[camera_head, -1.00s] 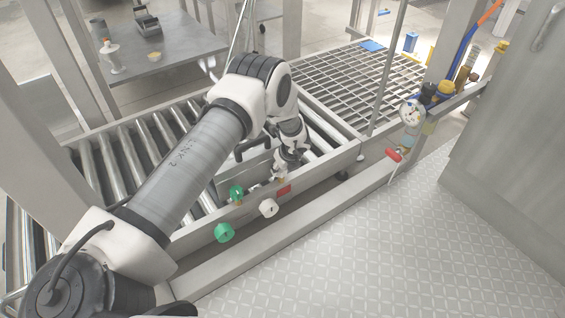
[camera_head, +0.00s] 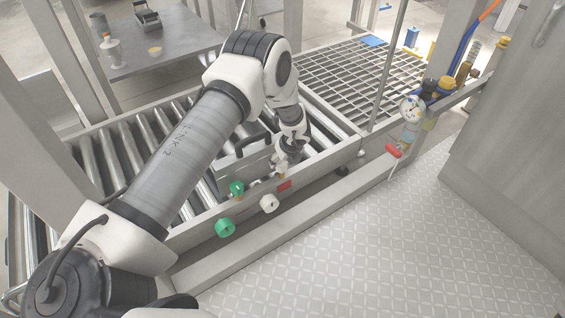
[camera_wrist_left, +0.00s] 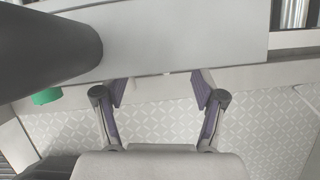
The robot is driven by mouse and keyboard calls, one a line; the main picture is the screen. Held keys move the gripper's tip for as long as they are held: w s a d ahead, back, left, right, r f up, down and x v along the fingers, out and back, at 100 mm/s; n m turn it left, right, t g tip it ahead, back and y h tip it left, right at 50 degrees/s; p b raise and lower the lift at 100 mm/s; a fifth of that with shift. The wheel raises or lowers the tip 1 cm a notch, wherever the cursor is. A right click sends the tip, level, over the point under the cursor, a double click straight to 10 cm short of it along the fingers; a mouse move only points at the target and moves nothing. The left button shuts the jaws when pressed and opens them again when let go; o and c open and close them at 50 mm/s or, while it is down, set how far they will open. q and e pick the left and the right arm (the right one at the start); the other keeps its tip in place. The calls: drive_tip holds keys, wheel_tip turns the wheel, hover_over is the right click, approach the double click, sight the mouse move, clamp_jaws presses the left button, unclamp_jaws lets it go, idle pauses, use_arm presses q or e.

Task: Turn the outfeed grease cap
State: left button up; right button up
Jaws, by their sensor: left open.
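Several round caps sit along the front rail of the roller conveyor in the head view: a green cap (camera_head: 237,187) at the rail top, a lower green cap (camera_head: 225,228) and a white cap (camera_head: 269,203). I cannot tell which is the outfeed grease cap. My left gripper (camera_head: 282,168) is at the rail, above a red tag (camera_head: 285,185) and behind the white cap; its fingertips are small and partly hidden. In the left wrist view the left gripper (camera_wrist_left: 158,88) is open and empty, with a green cap (camera_wrist_left: 46,96) to its left. My right gripper is not seen.
The conveyor rollers (camera_head: 130,150) lie behind the rail, beside a metal grating (camera_head: 350,82). A pressure gauge (camera_head: 411,107) and red-handled valve (camera_head: 394,150) stand to the right. Patterned floor (camera_head: 370,240) in front is clear. A grey cabinet (camera_head: 515,170) bounds the right.

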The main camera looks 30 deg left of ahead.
use_arm(q)
drive_tip(key=v, duration=0.9)
drive_tip(key=shift+f, duration=0.1)
